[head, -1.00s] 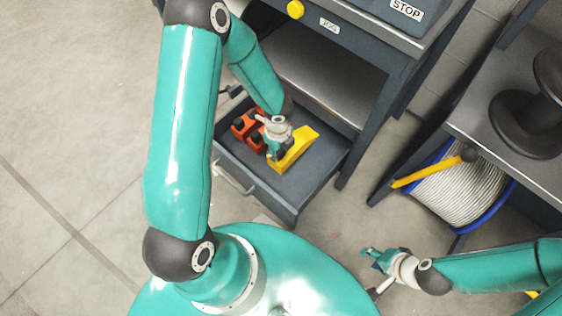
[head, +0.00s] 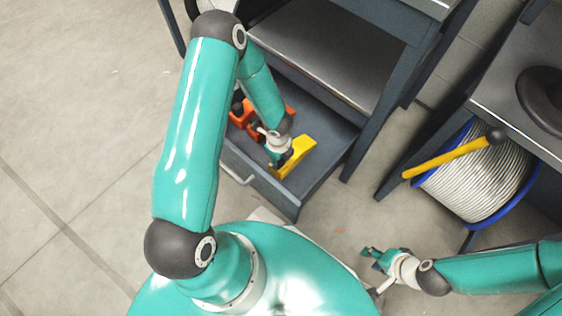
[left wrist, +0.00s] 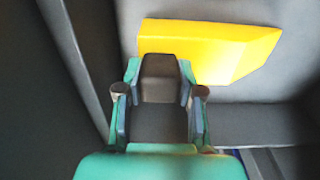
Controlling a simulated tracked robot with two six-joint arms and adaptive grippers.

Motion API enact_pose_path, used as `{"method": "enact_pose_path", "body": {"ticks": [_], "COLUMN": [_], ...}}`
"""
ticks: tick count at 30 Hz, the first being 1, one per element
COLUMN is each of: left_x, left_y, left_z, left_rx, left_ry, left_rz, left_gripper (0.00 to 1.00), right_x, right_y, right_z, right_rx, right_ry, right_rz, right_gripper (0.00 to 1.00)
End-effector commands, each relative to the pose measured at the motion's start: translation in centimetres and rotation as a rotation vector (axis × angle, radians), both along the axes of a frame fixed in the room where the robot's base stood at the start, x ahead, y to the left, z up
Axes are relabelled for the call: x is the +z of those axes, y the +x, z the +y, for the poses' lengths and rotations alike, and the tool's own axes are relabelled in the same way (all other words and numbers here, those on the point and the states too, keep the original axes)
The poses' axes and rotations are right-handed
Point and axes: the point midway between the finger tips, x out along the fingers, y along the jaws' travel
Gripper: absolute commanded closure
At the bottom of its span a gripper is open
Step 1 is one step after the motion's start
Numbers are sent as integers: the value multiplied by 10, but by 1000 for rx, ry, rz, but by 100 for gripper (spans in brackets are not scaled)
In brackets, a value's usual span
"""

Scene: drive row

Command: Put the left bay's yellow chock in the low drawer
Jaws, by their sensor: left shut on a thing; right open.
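The yellow chock (head: 298,156) is a wedge inside the open low drawer (head: 318,196). My left gripper (head: 279,158) is down in the drawer at the chock's left end. In the left wrist view the gripper (left wrist: 159,80) is shut on a dark block-shaped grip at the side of the yellow chock (left wrist: 225,50). Whether the chock rests on the drawer floor or is just above it, I cannot tell. My right gripper (head: 374,260) is open and empty, low at the right, away from the drawer.
Orange pieces with dark knobs (head: 239,118) lie in the drawer, left of the chock. A grey shelf (head: 315,60) stands above and behind the drawer. At the right are a cable reel (head: 475,185) and a yellow bar (head: 445,158). Floor at the left is clear.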

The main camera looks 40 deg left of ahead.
Motion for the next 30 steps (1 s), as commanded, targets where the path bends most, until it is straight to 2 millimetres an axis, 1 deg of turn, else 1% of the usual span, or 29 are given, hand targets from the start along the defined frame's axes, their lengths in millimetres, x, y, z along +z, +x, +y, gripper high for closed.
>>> {"method": "enact_pose_path", "body": {"ticks": [5,6,8,9,10,18,22,26,30], "left_x": [0,0,0,0,0,0,7,25,53], "left_y": [0,-1,-1,-1,-1,0,0,0,1], "left_z": [0,0,0,0,0,0,0,0,0], "left_rx": [0,0,0,0,0,0,1,0,0], "left_ry": [0,0,0,0,0,0,1,1,1], "left_rz": [0,2,2,2,2,1,0,-1,-2], "left_gripper": [100,58,48,42,38,38,38,38,38], "right_x": [1,1,1,1,1,1,5,15,30], "right_y": [0,0,0,0,0,0,0,0,0], "right_z": [0,0,0,0,0,0,0,0,0], "right_rx": [0,0,0,0,0,0,0,0,0], "right_ry": [0,0,0,0,0,0,0,0,0], "right_rz": [0,0,0,0,0,0,0,0,0], "right_gripper": [59,59,59,59,59,59,59,59,59]}}
